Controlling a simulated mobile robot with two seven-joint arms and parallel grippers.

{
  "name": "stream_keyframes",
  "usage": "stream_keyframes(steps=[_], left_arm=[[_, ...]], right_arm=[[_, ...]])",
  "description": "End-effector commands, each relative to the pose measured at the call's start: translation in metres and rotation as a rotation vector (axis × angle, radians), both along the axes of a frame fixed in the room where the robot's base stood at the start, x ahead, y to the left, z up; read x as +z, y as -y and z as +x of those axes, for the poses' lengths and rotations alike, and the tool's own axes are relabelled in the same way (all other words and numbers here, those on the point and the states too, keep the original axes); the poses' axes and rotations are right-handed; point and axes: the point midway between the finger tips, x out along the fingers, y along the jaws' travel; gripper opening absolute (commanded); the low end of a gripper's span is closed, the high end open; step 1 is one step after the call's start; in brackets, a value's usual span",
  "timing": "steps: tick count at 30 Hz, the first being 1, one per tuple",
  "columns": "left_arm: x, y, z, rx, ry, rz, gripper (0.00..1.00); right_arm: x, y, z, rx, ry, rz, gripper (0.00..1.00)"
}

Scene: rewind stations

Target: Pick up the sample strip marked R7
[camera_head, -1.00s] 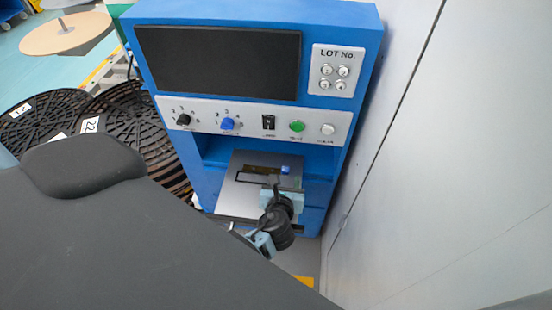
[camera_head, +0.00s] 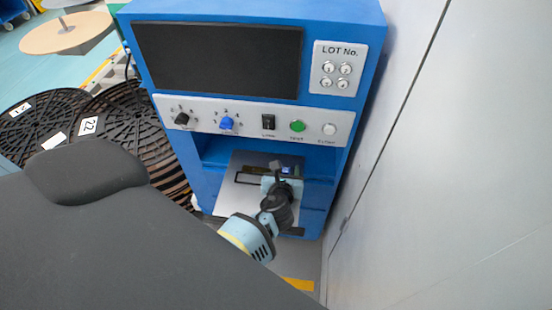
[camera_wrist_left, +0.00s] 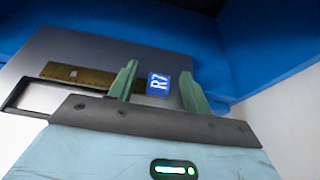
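The blue sample strip marked R7 (camera_wrist_left: 158,83) shows in the left wrist view on the grey plate of the machine's bay. In the head view it is a small blue spot (camera_head: 286,169) just beyond my gripper. My left gripper (camera_wrist_left: 158,84) is open, with its two green fingers apart and the R7 label showing between their tips. In the head view the left gripper (camera_head: 283,177) reaches into the bay over the plate. I cannot tell whether the fingers touch the strip. My right gripper is not in view.
The blue machine (camera_head: 365,65) has a dark screen (camera_head: 215,60) and a row of knobs and buttons above the bay. A brass-coloured piece (camera_wrist_left: 75,73) lies beside a dark frame on the plate. A pale wall (camera_head: 440,170) stands close on the right. Black reels (camera_head: 110,125) stand at left.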

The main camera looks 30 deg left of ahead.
Motion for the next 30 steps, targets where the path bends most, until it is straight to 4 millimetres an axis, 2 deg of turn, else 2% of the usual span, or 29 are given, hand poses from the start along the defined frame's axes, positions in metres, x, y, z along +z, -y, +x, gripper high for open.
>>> stream_keyframes(steps=[1,9,11,22,26,30], left_arm=[[0.0,0.0,0.0,0.0,0.0,0.0,0.43],[0.0,0.0,0.0,0.0,0.0,0.0,0.07],[0.0,0.0,0.0,0.0,0.0,0.0,0.01],[0.007,0.0,0.0,0.0,0.002,0.001,0.01],[0.021,0.0,0.001,-0.002,0.005,0.001,0.01],[0.043,0.0,0.001,-0.001,0.008,0.001,0.01]], right_arm=[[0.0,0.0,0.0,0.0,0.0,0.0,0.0],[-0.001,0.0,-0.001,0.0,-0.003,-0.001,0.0],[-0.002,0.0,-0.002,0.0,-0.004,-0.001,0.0],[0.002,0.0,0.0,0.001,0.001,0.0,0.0],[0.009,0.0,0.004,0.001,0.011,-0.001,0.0],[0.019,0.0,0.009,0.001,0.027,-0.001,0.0]])
